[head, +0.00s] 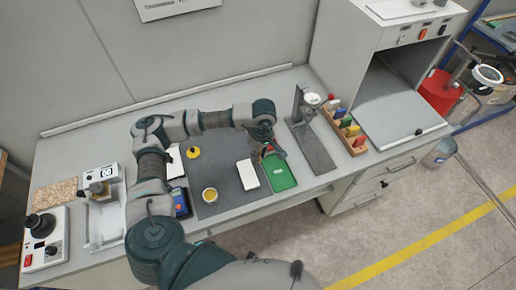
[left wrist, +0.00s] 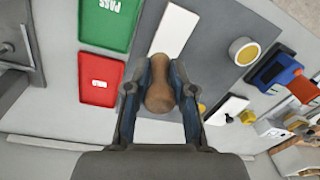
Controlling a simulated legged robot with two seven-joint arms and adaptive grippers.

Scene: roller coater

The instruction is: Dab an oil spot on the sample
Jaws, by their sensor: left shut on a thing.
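My left gripper (head: 268,146) reaches over the back of the bench, near the green tray. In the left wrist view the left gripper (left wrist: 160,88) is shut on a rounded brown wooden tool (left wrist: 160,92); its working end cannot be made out. The white rectangular sample (head: 248,174) lies flat on the dark grey mat; it also shows in the left wrist view (left wrist: 173,32), just beyond the tool. My right gripper is not in view.
A green PASS tray (head: 280,176) lies beside the sample, with a red tray (left wrist: 100,80) behind it. A blue and red device (head: 182,204) lies at the mat's left. A stand (head: 308,115) and a wooden rack (head: 343,130) are to the right. The mat's middle is clear.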

